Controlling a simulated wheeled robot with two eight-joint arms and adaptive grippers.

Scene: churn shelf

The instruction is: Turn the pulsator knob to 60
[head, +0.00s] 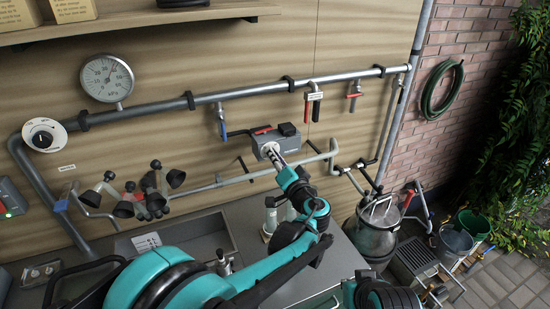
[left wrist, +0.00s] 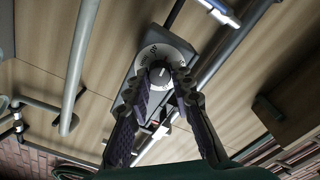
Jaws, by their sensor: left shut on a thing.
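The pulsator (head: 285,137) is a grey box on the wooden wall below the main pipe. In the left wrist view its round pale dial plate (left wrist: 152,52) carries a printed scale around a dark knob (left wrist: 159,73). The figures and the exact setting are too small to read. My left gripper (head: 273,151) reaches up to the front of the box, and its fingers are shut on the knob from both sides. In the left wrist view the two fingertips (left wrist: 164,84) flank the knob. In the head view the gripper largely hides the knob. My right gripper is not in view.
A vacuum gauge (head: 107,78) and another white-faced knob (head: 44,134) are at the left. Red and blue valve handles (head: 313,98) hang from the pipe. Teat cups (head: 150,190) hang left of the pulsator. A steel can (head: 373,225) stands at the right.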

